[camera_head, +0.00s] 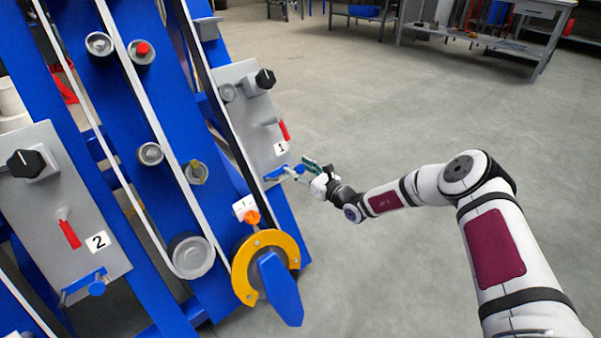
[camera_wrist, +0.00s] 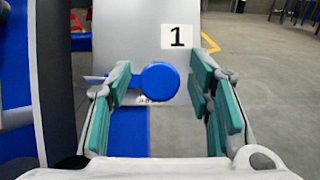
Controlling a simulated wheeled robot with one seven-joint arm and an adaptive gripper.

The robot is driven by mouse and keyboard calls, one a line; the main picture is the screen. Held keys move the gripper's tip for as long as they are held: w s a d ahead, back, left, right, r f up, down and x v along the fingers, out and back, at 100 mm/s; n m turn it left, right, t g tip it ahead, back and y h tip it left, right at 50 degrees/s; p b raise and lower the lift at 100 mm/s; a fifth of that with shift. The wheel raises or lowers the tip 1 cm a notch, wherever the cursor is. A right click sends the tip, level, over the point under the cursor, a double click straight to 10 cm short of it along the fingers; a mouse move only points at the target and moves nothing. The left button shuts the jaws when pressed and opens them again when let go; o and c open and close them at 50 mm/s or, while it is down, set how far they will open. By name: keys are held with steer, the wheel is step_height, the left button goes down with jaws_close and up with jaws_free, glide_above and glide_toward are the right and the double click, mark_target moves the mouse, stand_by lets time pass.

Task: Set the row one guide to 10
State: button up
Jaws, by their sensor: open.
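The row one panel (camera_head: 250,128) is a grey plate marked 1 (camera_head: 281,148), whose label also shows in the wrist view (camera_wrist: 178,37). At its lower edge is the blue row one guide (camera_head: 284,172), close to my gripper (camera_head: 312,172). In the wrist view the guide's round blue knob (camera_wrist: 159,82) lies between the two green-padded fingers of my gripper (camera_wrist: 165,90). The fingers are open, with a gap showing on the right side; contact on the left cannot be told. A small scale under the knob is mostly hidden and unreadable.
The row one panel also carries a black dial (camera_head: 265,79) and a red-handled lever (camera_head: 284,130). A yellow disc (camera_head: 289,245) with a blue flap is below. The panel marked 2 (camera_head: 60,190) is at left. Open floor lies to the right.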

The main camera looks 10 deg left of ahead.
jaws_close()
steer(key=shift+s+a+p, duration=0.35)
steer(key=shift+s+p, duration=0.05)
steer(key=shift+p, duration=0.3)
jaws_free()
steer(key=v, duration=1.2)
